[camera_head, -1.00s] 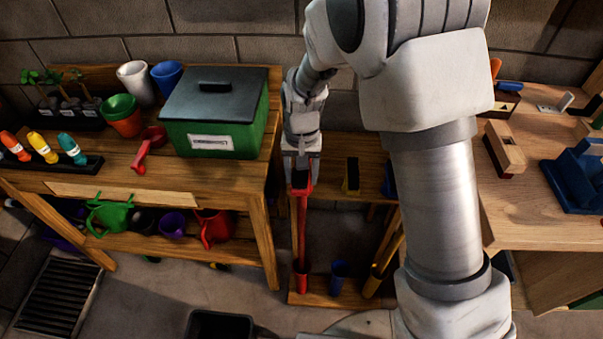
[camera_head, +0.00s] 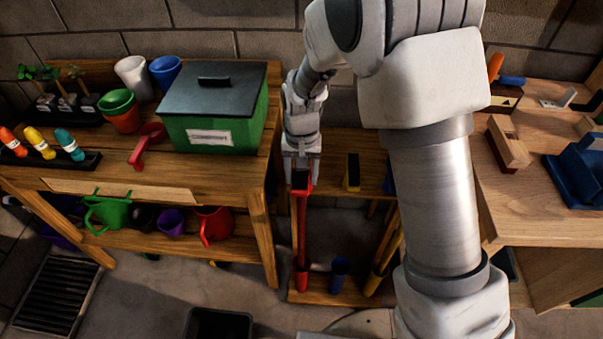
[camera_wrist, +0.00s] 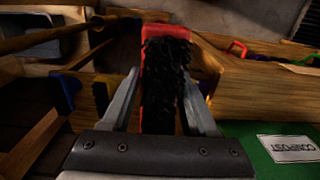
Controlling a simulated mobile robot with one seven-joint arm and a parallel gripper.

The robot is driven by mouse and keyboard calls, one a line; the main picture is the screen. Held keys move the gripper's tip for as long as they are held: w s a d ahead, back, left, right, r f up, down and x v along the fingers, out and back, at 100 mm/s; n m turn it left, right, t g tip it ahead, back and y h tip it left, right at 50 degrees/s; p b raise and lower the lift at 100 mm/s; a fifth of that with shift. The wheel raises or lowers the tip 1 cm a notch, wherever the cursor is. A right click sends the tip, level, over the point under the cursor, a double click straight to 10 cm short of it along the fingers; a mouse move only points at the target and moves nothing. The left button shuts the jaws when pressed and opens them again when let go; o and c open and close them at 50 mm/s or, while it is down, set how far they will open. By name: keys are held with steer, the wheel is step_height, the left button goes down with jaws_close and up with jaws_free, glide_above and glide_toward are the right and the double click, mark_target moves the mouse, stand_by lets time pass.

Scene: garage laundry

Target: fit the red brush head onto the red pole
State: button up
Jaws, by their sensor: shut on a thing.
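My gripper (camera_head: 301,178) is shut on the red brush head (camera_head: 302,190). In the wrist view the brush head (camera_wrist: 165,75) shows its black bristles between my two fingers. The red pole (camera_head: 302,235) stands upright in a red holder (camera_head: 301,281) on the low wooden rack. The brush head is in line with the pole's top in the head view. I cannot tell whether it is seated on the pole or just above it, as the joint is hidden.
A yellow brush head (camera_head: 352,171) sits on the rack's upper board. A blue holder (camera_head: 340,275) and a yellow pole (camera_head: 388,255) stand right of the red pole. The left bench with the green compost box (camera_head: 213,120) is close beside my gripper.

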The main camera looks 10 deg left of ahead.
steer(key=shift+f, duration=0.45)
steer(key=o, duration=1.5)
step_height(320, 180, up, 18)
steer(key=p, duration=0.2)
steer(key=s+d+r+t+p, duration=0.25)
steer(key=s+d+r, duration=0.45)
steer(key=d+r, duration=0.5)
steer(key=s+d+r+t+p, duration=0.1)
steer(key=s+d+t, duration=0.2)
steer(key=s+d, duration=0.6)
steer(key=shift+s+r+m, duration=0.25)
steer(key=shift+s+m, duration=0.05)
steer(key=shift+s, duration=0.9)
